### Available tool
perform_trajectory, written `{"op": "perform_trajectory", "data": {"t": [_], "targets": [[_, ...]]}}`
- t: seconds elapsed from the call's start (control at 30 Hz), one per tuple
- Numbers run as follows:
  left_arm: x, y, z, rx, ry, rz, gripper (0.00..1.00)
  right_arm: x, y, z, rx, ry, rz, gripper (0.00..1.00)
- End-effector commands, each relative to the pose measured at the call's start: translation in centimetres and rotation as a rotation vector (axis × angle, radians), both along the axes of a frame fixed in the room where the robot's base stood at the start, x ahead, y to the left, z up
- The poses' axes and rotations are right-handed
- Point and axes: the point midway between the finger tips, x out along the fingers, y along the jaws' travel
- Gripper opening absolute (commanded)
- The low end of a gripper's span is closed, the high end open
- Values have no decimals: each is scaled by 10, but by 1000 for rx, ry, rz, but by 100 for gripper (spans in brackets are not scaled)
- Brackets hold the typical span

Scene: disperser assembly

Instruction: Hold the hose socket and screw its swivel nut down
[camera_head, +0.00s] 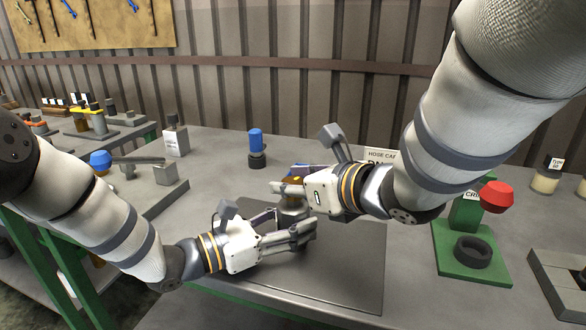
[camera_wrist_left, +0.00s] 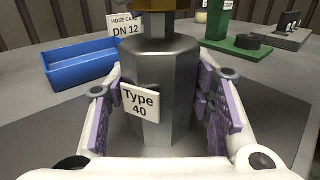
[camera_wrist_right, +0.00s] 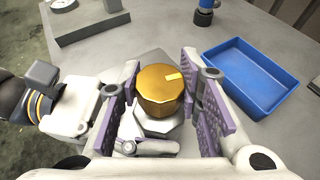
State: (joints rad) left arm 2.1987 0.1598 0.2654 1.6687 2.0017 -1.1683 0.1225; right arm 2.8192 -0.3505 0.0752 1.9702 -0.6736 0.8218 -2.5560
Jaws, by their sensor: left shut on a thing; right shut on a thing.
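The hose socket (camera_wrist_left: 165,75) is a grey faceted metal body with a "Type 40" label, standing upright in the left wrist view. My left gripper (camera_head: 304,233) is shut on it, a pad on each side. The gold swivel nut (camera_wrist_right: 160,98), with a yellow mark on top, sits above the body. Only its lower edge shows at the top of the left wrist view. My right gripper (camera_head: 284,191) is shut on the nut from the side, above my left gripper. In the head view the grippers hide much of both parts.
A dark mat (camera_head: 345,270) lies under the work. A blue bin (camera_wrist_right: 258,75) stands close by near the hose card. A green stand (camera_head: 470,240) with a dark ring and red knob is at right. A blue-topped part (camera_head: 256,142) stands behind.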

Motion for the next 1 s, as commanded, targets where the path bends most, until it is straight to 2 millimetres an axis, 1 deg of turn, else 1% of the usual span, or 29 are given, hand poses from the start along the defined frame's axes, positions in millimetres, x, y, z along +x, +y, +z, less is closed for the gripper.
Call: {"op": "perform_trajectory", "data": {"t": [0.13,0.17,0.2,0.23,0.53,0.57,0.63,0.67,0.77,0.8,0.87,0.9,0.97,1.0], "targets": [[-1,-1,0,0,2,-3,1,0,2,1,3,-1,5,4],[-1,-1,0,-1,3,-3,1,0,2,1,3,-1,5,36],[-1,-1,0,-2,3,-3,1,0,2,1,3,-1,5,46],[-1,-1,0,-2,3,-3,1,0,2,1,3,-1,5,52],[0,-1,0,-1,2,-1,1,0,0,0,10,4,-3,53],[0,-1,0,-1,2,-1,1,0,-1,1,28,14,-15,53],[0,0,0,-1,2,-1,1,2,-7,5,133,71,-81,53],[0,0,0,-1,2,-1,1,3,-11,7,211,116,-130,53],[0,0,0,-1,2,0,1,0,-37,15,630,389,-389,53],[0,0,0,-1,2,0,1,-5,-49,16,841,536,-512,53],[0,0,0,-1,2,0,1,-16,-61,18,1150,762,-676,53],[0,0,-1,-1,2,0,1,-25,-66,20,1344,913,-773,53],[0,0,0,-1,2,0,1,-39,-70,23,1606,1131,-898,53],[0,0,0,-1,2,0,1,-48,-71,26,1757,1268,-967,53]]}}
